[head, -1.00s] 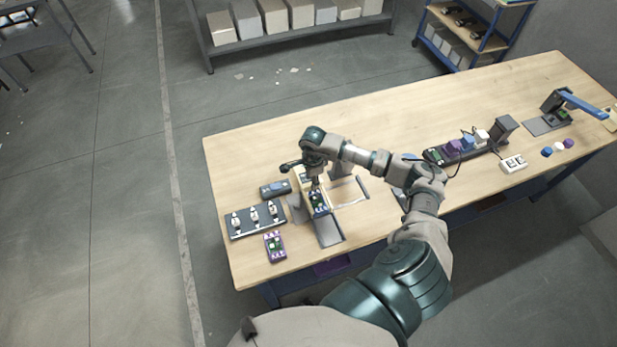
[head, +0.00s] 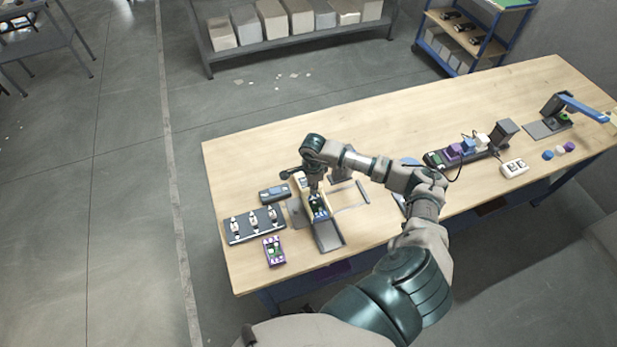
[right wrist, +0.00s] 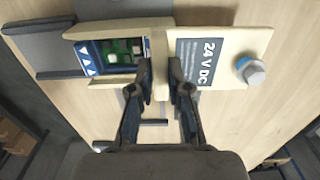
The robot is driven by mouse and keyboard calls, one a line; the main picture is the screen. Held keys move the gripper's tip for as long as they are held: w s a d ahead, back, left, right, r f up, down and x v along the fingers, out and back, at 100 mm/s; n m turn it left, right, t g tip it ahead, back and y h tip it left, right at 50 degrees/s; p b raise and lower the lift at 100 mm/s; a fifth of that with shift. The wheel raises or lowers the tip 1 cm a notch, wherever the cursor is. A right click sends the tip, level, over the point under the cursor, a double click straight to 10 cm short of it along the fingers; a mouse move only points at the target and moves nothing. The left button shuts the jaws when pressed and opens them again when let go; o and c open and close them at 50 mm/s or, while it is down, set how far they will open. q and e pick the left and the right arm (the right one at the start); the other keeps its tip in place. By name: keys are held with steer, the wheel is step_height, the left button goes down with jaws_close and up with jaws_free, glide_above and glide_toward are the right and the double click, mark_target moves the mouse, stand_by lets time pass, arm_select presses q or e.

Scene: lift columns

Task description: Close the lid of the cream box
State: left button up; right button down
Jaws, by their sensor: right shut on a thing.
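The cream box (head: 323,213) stands near the left end of the wooden table, partly hidden by my right arm. In the right wrist view the open box (right wrist: 119,86) shows a blue part with a green board inside. The cream lid (right wrist: 222,43) carries a "24 V DC" label and a round metal-and-blue knob, and lies to the right of the opening. My right gripper (right wrist: 160,68) is shut on a cream edge where the lid meets the box; its fingertips also show in the head view (head: 316,188). My left gripper is not in view.
A dark rack with several white-and-black parts (head: 254,225) and a purple module (head: 274,251) lie left of the box. A grey tray (head: 329,237) lies in front of it. The table's back middle is clear.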

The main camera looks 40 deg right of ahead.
steer(key=shift+s+a+p, duration=0.2)
steer(key=shift+s+a, duration=0.05)
steer(key=shift+s, duration=0.5)
steer(key=shift+s+a+p, duration=0.2)
steer(key=shift+s, duration=0.55)
steer(key=shift+s+a+p, duration=0.2)
steer(key=shift+s+a, duration=0.05)
steer(key=shift+s, duration=0.5)
steer(key=shift+s+a, duration=0.2)
steer(key=shift+s, duration=0.5)
steer(key=shift+s+a, duration=0.25)
steer(key=shift+s, duration=0.4)
steer(key=shift+s+a, duration=0.2)
steer(key=shift+s, duration=0.5)
steer(key=c, duration=1.2)
jaws_free()
steer(key=shift+o, duration=0.2)
steer(key=shift+r+p, duration=0.1)
steer(key=shift+p, duration=0.2)
step_height(320, 180, up, 6)
steer(key=p, duration=0.3)
